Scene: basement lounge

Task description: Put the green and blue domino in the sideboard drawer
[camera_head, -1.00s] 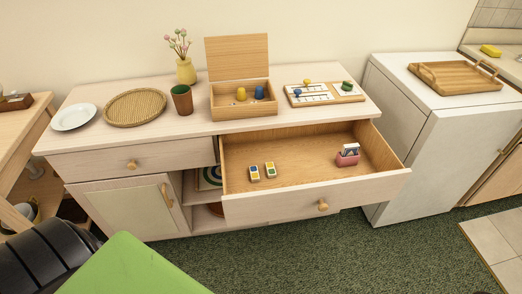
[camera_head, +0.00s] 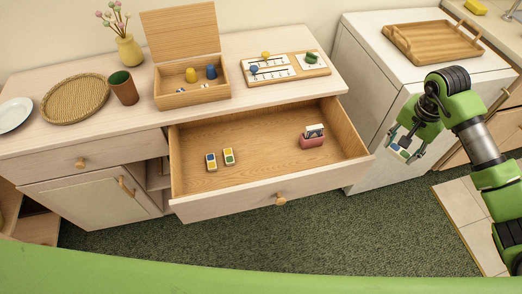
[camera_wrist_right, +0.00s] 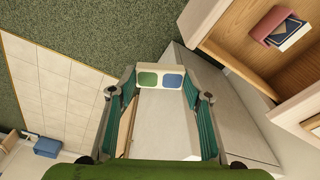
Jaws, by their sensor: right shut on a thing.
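The green and blue domino (camera_wrist_right: 160,79) is white with one green and one blue patch. In the right wrist view it sits between the fingertips of my right gripper (camera_wrist_right: 158,90), which is shut on it. In the head view my right gripper (camera_head: 407,142) hangs at the right, in front of the white cabinet, with the domino (camera_head: 400,152) low in its jaws. The sideboard drawer (camera_head: 270,165) is pulled open, left of the gripper. Two dominoes lie in it, one with blue and yellow (camera_head: 211,161) and one with green and yellow (camera_head: 229,156). My left gripper is not in view.
A red holder with cards (camera_head: 312,138) stands in the drawer's right part. The sideboard top (camera_head: 130,127) bears a wooden box (camera_head: 190,98), game board (camera_head: 285,69), cup and vase. A tray (camera_head: 432,42) lies on the white cabinet (camera_head: 365,80). The drawer's middle is bare.

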